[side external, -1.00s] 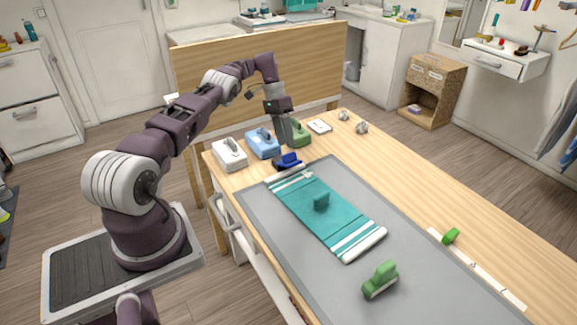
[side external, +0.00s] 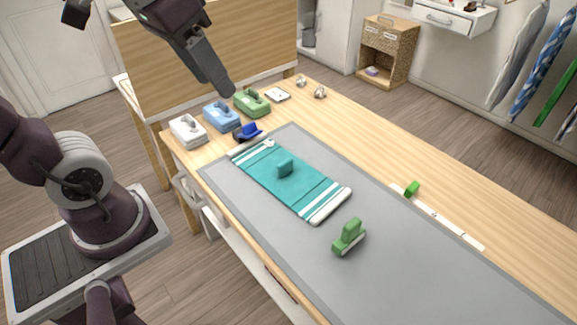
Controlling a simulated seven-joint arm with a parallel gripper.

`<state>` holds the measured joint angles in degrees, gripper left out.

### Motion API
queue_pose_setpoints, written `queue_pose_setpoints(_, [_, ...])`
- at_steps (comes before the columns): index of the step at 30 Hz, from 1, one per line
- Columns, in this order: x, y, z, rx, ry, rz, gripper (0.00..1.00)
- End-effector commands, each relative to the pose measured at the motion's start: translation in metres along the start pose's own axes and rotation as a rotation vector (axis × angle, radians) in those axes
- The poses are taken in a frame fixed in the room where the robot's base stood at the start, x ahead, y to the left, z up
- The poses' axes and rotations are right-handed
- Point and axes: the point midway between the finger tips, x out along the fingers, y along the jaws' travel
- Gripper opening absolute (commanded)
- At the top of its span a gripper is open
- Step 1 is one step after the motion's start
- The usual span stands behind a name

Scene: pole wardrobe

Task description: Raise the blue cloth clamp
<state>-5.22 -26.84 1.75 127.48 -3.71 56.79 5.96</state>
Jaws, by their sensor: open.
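The blue cloth clamp (side external: 247,131) is a small dark blue piece at the far left end of the teal cloth (side external: 300,183), by the white bar at that end. My gripper (side external: 222,88) is open and empty, high above the table. In the picture its tip is above and left of the blue clamp, apart from it. The clamp's underside is too small to make out.
A green clamp (side external: 349,237) stands on the mat. A white strip with a small green piece (side external: 412,188) lies on the right. A wooden board (side external: 260,40) rises behind.

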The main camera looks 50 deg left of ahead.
Motion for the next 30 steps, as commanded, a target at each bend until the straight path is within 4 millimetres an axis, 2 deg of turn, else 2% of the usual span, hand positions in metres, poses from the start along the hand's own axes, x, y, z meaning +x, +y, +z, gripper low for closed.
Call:
queue_pose_setpoints(1, [0.000,0.005,0.026,0.020,0.032,-0.005,0.47])
queue_pose_setpoints(3, [0.004,0.009,0.053,0.036,0.065,-0.012,0.47])
queue_pose_setpoints(7, [0.011,0.010,0.076,0.048,0.094,-0.018,0.47])
queue_pose_setpoints(30, [0.012,0.009,0.078,0.047,0.092,-0.019,0.47])
